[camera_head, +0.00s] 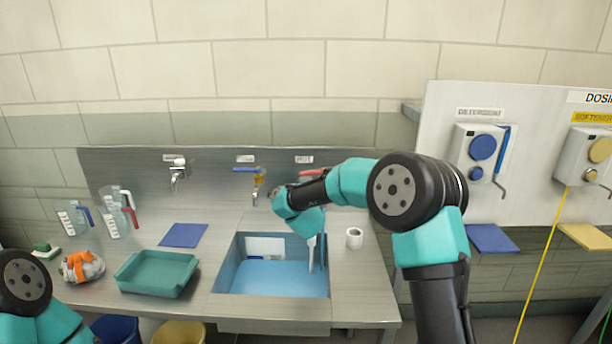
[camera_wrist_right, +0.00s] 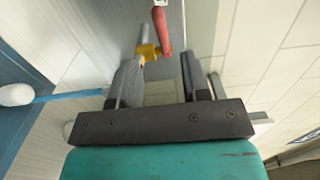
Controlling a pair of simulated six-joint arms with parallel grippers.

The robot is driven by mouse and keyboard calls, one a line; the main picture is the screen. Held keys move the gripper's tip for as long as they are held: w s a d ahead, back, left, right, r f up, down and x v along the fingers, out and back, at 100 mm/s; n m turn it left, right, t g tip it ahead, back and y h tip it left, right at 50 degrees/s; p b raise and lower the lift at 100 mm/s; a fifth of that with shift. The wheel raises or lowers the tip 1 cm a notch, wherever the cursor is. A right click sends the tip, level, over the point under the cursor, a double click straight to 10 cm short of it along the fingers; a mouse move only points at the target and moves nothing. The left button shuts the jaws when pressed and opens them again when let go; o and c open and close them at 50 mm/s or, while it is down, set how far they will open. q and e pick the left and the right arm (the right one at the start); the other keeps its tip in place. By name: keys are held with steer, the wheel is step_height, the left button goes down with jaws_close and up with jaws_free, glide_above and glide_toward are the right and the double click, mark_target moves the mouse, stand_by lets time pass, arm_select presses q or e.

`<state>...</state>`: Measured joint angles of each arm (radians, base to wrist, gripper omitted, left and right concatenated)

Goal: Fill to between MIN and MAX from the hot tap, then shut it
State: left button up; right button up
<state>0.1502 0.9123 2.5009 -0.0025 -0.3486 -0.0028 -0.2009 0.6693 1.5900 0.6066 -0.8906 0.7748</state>
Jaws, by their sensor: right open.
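The hot tap has a red lever (camera_head: 312,172) and is the rightmost of three wall taps; its body is mostly behind my right arm. The lever (camera_wrist_right: 161,30) shows just beyond my right gripper (camera_wrist_right: 160,62), which is open and empty. In the head view this gripper (camera_head: 284,203) is at the tap, its fingers partly hidden. A pale stream (camera_head: 312,255) falls into the sink (camera_head: 231,283); it looks blue in the right wrist view (camera_wrist_right: 65,96), with a white blob at its end. Blue water (camera_head: 262,280) covers the sink bottom. A white plate (camera_head: 265,246) is on its back wall, marks unreadable.
A blue-lever tap (camera_head: 248,170) and a plain tap (camera_head: 177,175) are to the left.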

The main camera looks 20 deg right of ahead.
mark_target(306, 172)
steer(key=x, duration=1)
steer(key=shift+w, duration=0.2)
jaws_close()
stand_by(0.4)
